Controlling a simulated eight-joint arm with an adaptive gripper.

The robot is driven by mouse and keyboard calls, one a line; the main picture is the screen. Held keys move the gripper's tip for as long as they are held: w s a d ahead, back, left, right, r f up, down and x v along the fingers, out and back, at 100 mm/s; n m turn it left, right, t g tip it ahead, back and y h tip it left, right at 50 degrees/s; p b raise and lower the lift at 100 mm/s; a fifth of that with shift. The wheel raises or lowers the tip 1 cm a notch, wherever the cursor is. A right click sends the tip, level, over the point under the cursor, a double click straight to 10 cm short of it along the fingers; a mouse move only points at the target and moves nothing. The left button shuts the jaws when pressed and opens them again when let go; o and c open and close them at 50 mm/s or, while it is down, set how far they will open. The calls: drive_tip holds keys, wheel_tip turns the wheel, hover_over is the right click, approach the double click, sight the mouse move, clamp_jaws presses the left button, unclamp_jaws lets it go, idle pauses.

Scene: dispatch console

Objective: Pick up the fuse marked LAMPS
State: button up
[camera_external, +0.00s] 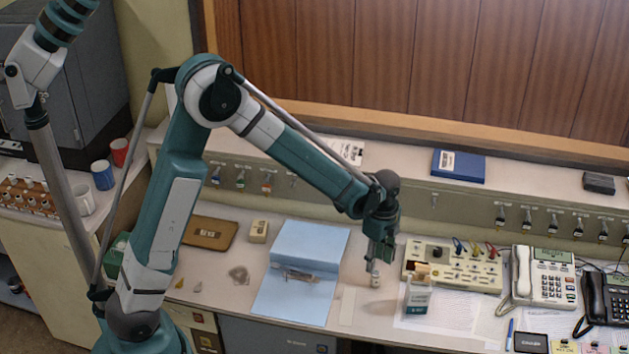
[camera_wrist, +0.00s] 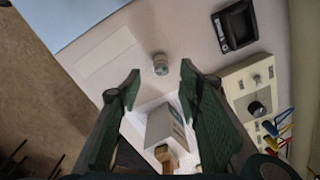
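A small pale, banded cylinder (camera_external: 375,274) stands on the desk below my gripper (camera_external: 381,256). It may be the fuse, but I cannot read any marking on it. In the wrist view the cylinder (camera_wrist: 160,64) shows upright, in line with the gap between my fingertips (camera_wrist: 160,76) and slightly past them. My gripper is open and its two dark green fingers are apart, with nothing held. I cannot tell whether the fingertips are level with the cylinder or above it.
A blue folder (camera_external: 310,245) lies left. Telephones (camera_external: 543,277) stand far right. A black square object (camera_wrist: 235,26) shows in the wrist view.

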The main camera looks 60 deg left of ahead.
sight(376, 277)
idle(0.3)
drive_tip(key=shift+f, duration=1.35)
drive_tip(key=shift+w+f+b, duration=0.1)
drive_tip(key=shift+f+b, duration=0.75)
drive_tip(key=shift+f, duration=1.75)
drive_tip(key=c, duration=1)
